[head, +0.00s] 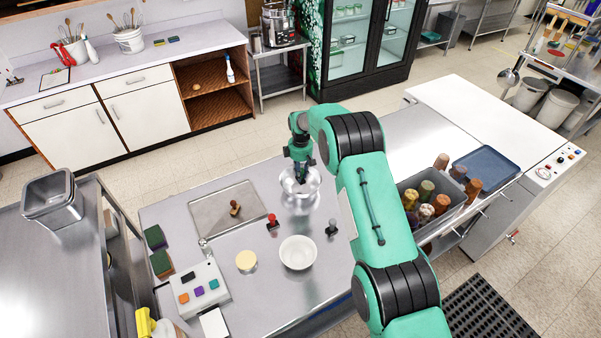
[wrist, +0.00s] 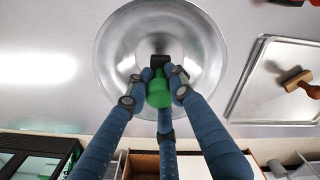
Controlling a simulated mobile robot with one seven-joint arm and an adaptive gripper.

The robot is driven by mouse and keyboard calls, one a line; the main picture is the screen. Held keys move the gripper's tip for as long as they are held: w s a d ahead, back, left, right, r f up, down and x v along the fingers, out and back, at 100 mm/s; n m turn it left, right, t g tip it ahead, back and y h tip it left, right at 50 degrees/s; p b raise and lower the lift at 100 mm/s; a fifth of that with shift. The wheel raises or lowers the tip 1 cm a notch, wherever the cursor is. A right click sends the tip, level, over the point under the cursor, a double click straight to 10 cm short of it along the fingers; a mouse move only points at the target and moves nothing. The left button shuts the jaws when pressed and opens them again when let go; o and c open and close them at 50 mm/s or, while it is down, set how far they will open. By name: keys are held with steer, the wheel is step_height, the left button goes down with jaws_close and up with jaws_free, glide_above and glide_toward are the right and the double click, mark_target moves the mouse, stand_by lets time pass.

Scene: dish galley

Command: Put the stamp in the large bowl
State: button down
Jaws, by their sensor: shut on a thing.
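My gripper (head: 299,172) is over the large metal bowl (head: 308,195) on the steel counter. In the wrist view my gripper (wrist: 158,88) has its blue fingers closed around a stamp with a green handle (wrist: 158,95) and a dark block at its end. The stamp is in front of the inside of the large bowl (wrist: 118,50), near its middle. I cannot tell whether the dark block touches the bowl's bottom. In the head view the held stamp is mostly hidden by my gripper.
A tray (head: 210,222) holds a wooden stamp (head: 235,208). A red-handled stamp (head: 272,220), a grey stamp (head: 332,228), a white bowl (head: 298,254) and a yellowish disc (head: 246,260) stand nearby.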

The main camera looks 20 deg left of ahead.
steer(key=shift+f, duration=0.15)
steer(key=c, duration=1.4)
jaws_free()
steer(key=shift+c, duration=0.2)
steer(key=shift+r+p, duration=0.35)
steer(key=shift+r, duration=3.2)
